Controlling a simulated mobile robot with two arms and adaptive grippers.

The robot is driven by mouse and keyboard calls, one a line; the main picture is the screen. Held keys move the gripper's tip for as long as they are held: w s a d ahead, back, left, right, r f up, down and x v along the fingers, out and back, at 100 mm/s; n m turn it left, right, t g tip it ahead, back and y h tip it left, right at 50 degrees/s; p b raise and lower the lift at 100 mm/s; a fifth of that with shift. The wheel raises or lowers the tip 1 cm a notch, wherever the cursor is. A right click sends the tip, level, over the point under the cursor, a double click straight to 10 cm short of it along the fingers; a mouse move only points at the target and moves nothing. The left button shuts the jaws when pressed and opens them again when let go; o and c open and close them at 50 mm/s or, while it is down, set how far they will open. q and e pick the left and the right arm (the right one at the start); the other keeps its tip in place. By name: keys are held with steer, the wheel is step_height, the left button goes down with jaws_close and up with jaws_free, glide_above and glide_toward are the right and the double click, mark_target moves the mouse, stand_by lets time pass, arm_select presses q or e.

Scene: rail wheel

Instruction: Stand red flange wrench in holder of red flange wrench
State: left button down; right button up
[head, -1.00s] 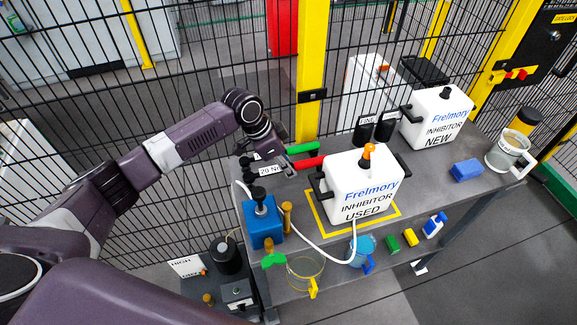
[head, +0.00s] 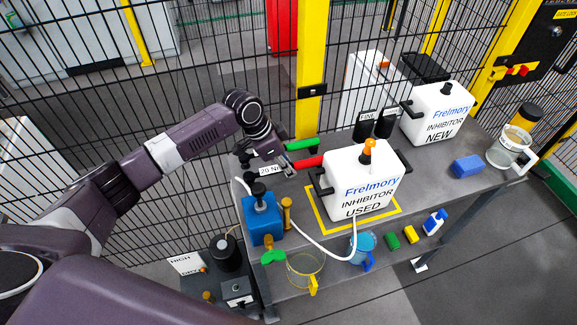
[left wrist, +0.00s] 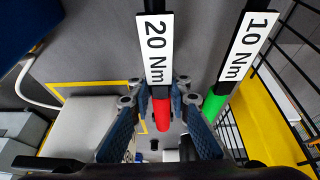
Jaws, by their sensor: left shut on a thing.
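The red flange wrench, with its red handle (head: 309,162) and white "20 Nm" label (head: 271,170), is at the back left of the table in the head view. In the left wrist view its red handle (left wrist: 162,114) lies between the fingers, with the label (left wrist: 158,48) beyond. My left gripper (head: 286,168) is shut on this wrench, near where label and handle meet. The green wrench (head: 302,145), labelled "10 Nm" (left wrist: 248,46), lies beside it. I cannot make out the red wrench's holder clearly. My right gripper is not in view.
The "USED" inhibitor canister (head: 355,185) stands just right of the red handle. A blue box with a black knob (head: 262,218) stands in front, with a white hose (head: 308,247). Black containers (head: 385,125) and a mesh fence (head: 225,90) are behind.

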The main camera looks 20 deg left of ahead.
arm_select(q)
steer(key=c, duration=1.7)
jaws_free()
steer(key=shift+r, duration=0.1)
steer(key=v, duration=1.2)
